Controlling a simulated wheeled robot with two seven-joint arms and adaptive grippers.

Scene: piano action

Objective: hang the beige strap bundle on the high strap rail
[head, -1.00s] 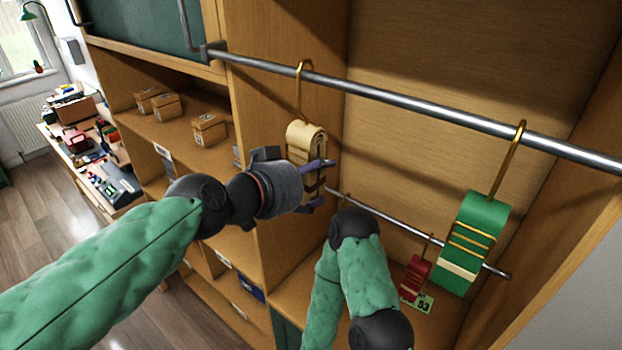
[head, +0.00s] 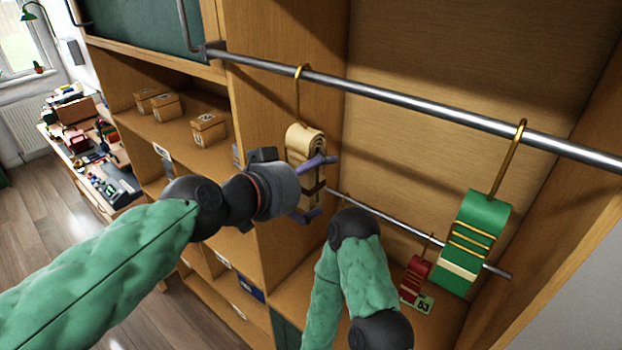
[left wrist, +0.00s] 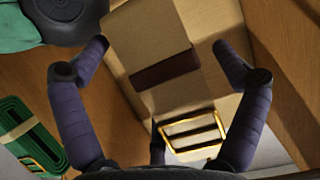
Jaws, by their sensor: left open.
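The beige strap bundle (head: 303,141) hangs by its brass hook from the high strap rail (head: 395,98), near the rail's left end. My left gripper (head: 312,187) is open at the bundle, with its purple fingers at the bundle's lower part. In the left wrist view the beige bundle (left wrist: 150,45) with its dark band and brass buckle shows between the spread fingers (left wrist: 160,60). I cannot tell whether any finger touches it. Of my right arm only green and black links show; its gripper is not in view.
A green strap bundle (head: 474,240) hangs from the high rail at the right. A lower rail (head: 385,220) holds a small red bundle (head: 415,278) beside a number tag. Cardboard boxes (head: 207,129) sit on the shelf at left. The middle of the high rail is clear.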

